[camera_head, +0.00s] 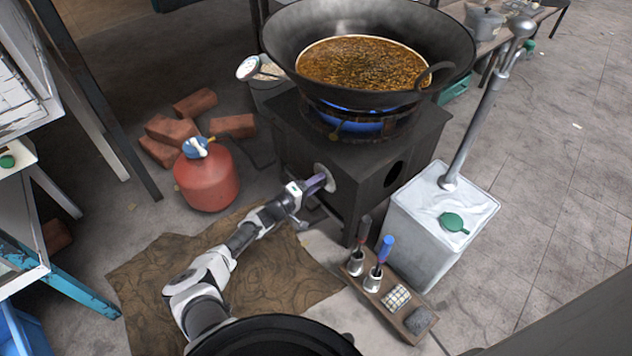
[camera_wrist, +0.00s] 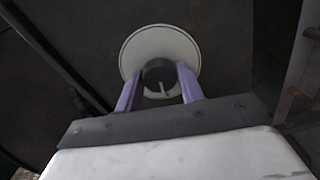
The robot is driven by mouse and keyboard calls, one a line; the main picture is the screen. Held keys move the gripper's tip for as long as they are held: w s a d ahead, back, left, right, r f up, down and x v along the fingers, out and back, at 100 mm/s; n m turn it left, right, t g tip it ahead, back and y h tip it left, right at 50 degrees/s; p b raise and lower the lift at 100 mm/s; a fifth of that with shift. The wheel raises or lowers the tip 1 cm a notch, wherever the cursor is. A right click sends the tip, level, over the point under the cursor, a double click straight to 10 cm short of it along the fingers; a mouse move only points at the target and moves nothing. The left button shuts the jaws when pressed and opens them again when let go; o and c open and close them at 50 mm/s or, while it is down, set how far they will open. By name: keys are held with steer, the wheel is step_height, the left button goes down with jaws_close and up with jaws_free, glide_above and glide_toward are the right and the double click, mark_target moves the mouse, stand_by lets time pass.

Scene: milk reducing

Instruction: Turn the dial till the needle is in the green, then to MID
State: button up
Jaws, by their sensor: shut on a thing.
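The dial is a black knob (camera_wrist: 159,74) on a round pale plate (camera_wrist: 150,38), on the front of the dark stove (camera_head: 300,140). Its pale pointer points down, slightly right, in the wrist view. My gripper (camera_head: 322,180) is at the dial, its two purple fingers closed on the knob's sides; it also shows in the wrist view (camera_wrist: 160,80). In the head view my fingers partly cover the plate (camera_head: 325,171). No MID mark is legible.
A large wok (camera_head: 290,40) of bubbling brown liquid (camera_head: 362,62) sits over blue flames (camera_head: 352,125). A red gas cylinder (camera_head: 207,180) and bricks (camera_head: 167,130) lie left. A white canister (camera_head: 430,225) and a wooden tool rack (camera_head: 410,325) stand right of my arm.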

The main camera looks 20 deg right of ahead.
stand_by(0.4)
steer(key=o, duration=1)
steer(key=p+v, duration=0.3)
steer(key=v, duration=1.1)
steer(key=shift+d, duration=0.1)
steer(key=shift+r, duration=0.1)
